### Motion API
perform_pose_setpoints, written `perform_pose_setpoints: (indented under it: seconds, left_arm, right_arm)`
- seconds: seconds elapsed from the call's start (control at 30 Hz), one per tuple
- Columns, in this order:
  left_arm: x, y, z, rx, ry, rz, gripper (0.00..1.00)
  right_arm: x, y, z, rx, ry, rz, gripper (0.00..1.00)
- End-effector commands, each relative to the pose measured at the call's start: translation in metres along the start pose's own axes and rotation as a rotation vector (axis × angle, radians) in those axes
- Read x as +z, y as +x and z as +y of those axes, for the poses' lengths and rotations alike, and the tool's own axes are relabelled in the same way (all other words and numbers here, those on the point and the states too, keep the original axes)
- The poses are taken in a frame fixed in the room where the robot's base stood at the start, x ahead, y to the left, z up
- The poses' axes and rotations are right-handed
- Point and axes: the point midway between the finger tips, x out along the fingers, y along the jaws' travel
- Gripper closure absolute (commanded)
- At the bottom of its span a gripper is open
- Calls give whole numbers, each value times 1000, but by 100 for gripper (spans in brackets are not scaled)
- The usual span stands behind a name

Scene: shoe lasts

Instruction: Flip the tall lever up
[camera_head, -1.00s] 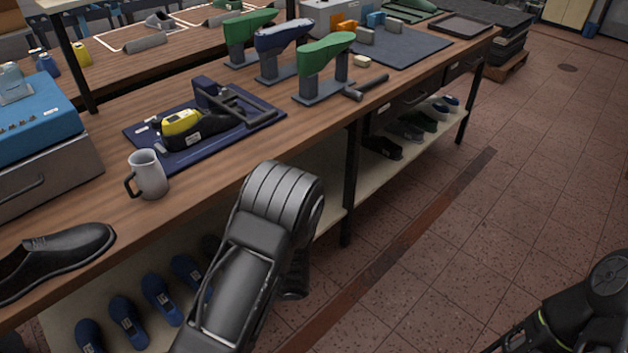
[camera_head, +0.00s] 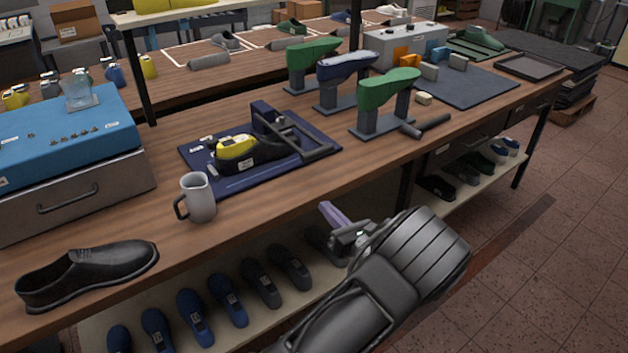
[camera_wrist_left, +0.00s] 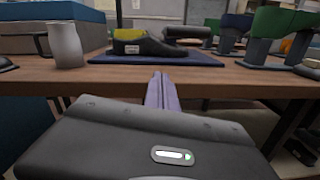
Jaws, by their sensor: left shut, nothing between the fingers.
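A navy fixture board (camera_head: 225,187) lies on the bench. It bears a black shoe last with a yellow top (camera_head: 236,147) and a dark upright bracket (camera_head: 264,118). A long dark lever-like arm (camera_head: 306,137) slopes down from the bracket toward the board's right side. I cannot tell for certain that it is the tall lever. My left gripper (camera_head: 333,216) is shut and empty, in front of the bench edge and apart from the fixture. In the left wrist view its closed purple fingers (camera_wrist_left: 161,92) point at the board's edge (camera_wrist_left: 200,60). My right gripper is out of view.
A grey mug (camera_head: 198,198) stands left of the board, with a black shoe (camera_head: 88,272) nearer the front. A lower shelf (camera_head: 255,318) holds several shoes.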

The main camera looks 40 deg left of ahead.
Motion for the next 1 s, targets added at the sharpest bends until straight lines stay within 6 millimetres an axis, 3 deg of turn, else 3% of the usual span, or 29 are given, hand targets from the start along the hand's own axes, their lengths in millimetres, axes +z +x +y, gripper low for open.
perform_pose_setpoints:
  seconds: [0.27,0.67,0.8,1.0]
  left_arm:
    - [0,23,1,3,0,1,100]
    - [1,100,2,4,0,1,100]
    - [24,105,1,0,-3,1,100]
    - [38,109,0,0,-2,2,100]
  right_arm:
    - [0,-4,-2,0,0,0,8]
    - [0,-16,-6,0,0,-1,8]
    - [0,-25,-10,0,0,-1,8]
    - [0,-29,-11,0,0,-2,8]
